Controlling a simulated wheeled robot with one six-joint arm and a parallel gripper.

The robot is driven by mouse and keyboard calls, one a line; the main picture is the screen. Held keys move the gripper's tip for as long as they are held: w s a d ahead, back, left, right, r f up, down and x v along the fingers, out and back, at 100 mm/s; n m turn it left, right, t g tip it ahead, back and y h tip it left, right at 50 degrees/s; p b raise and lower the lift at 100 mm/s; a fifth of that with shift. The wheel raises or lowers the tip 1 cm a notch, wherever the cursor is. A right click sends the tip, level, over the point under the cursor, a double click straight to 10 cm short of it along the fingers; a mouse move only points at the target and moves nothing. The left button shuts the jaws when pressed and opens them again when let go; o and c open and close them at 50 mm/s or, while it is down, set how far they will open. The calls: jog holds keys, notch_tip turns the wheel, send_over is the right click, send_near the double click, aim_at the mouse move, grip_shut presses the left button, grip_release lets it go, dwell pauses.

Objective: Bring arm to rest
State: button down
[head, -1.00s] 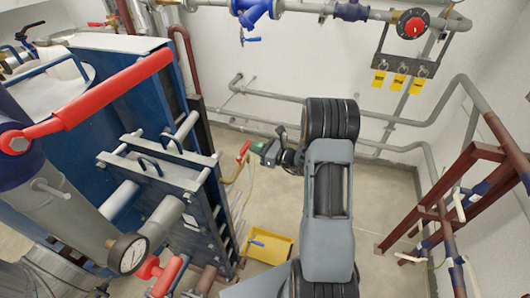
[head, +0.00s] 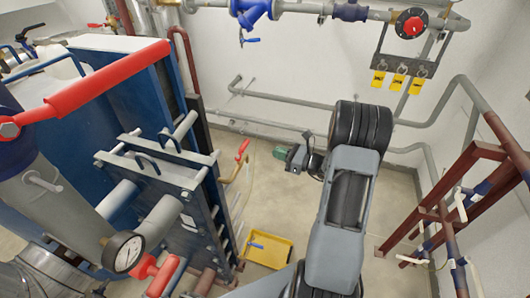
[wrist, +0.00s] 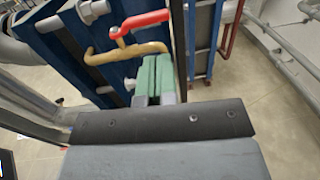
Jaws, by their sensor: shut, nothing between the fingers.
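My arm reaches forward over the floor in the head view, its elbow raised and its far end at the middle of the picture. My gripper (head: 281,152) is at the end of the arm, to the right of the blue plate exchanger (head: 202,190) and apart from it. In the wrist view my gripper (wrist: 154,78) shows its green fingers together with nothing between them. Beyond the fingers are a red-handled valve (wrist: 141,20) and a yellow-brown bent pipe (wrist: 120,52).
A yellow tray (head: 268,256) lies on the floor by the exchanger. A dark red pipe frame (head: 440,215) stands at the right. Grey pipes (head: 290,97) run along the back wall, and yellow tags (head: 398,82) hang there. Open floor lies between exchanger and frame.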

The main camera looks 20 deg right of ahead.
jog(key=shift+d+v, duration=0.2)
jog(key=shift+v, duration=2.1)
jog(key=s+a+f+n+g+h, duration=0.35)
jog(key=s+a+n+g, duration=0.55)
jog(key=s+n+g, duration=0.4)
jog(key=s+a+r+n+t+h, duration=0.1)
jog(key=a+r+n+h, duration=0.2)
jog(key=r+n, duration=0.3)
jog(key=s+a+r+n+t+h, duration=0.1)
jog(key=a+r+n+t+h, duration=0.1)
jog(key=r+n+h, duration=0.3)
jog(key=a+r+n, duration=0.1)
jog(key=n, duration=0.2)
jog(key=shift+s+a+r+n+b, duration=0.25)
jog(key=shift+a+r+n+b, duration=0.05)
jog(key=shift+a+r+n, duration=0.1)
